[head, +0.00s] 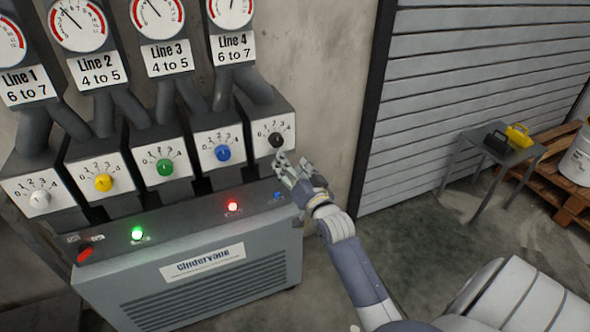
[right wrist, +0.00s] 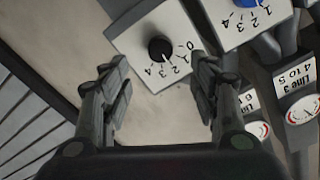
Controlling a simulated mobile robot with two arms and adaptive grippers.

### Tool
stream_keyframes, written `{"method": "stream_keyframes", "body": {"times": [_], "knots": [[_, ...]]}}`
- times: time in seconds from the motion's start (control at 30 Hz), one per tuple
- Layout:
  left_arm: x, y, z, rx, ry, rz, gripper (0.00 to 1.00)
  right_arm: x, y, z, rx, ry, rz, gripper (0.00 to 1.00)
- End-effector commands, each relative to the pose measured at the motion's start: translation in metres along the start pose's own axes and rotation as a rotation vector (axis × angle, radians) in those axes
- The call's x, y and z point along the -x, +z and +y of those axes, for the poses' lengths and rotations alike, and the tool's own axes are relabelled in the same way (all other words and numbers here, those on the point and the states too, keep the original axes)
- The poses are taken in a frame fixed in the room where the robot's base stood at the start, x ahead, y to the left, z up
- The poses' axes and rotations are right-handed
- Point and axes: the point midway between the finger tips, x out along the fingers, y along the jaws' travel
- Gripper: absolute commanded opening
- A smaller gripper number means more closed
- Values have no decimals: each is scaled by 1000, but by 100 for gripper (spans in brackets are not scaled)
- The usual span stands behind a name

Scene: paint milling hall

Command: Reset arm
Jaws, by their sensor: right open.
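My right gripper (head: 290,172) is in front of the rightmost control box, just below its black knob (head: 276,140). In the right wrist view my right gripper (right wrist: 158,90) is open, with nothing between its fingers. The black knob (right wrist: 160,49) shows beyond the fingertips, apart from them, on a white dial plate numbered 0 to 4. My right arm (head: 350,255) reaches up from the lower right. My left gripper is not in view.
White (head: 40,199), yellow (head: 103,182), green (head: 165,167) and blue (head: 223,153) knobs sit left, under gauges. The Cindervane cabinet (head: 200,268) has a red switch (head: 85,254) and lit green and red lamps. A side table (head: 490,150) stands right; floor between is clear.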

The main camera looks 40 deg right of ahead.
Motion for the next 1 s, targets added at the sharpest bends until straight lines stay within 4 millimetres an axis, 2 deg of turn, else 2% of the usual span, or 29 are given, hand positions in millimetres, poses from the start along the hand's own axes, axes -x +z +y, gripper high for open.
{"method": "stream_keyframes", "body": {"times": [0.1,0.2,0.77,0.87,0.97,1.0], "knots": [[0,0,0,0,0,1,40,13,0,0,-1,0,-1,55],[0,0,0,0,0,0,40,17,0,0,-1,0,0,55],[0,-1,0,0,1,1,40,18,1,0,0,1,-1,55],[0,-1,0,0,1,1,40,18,15,5,9,10,-28,55],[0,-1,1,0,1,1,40,20,55,19,39,35,-101,55],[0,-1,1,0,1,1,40,23,79,27,56,48,-145,55]]}}
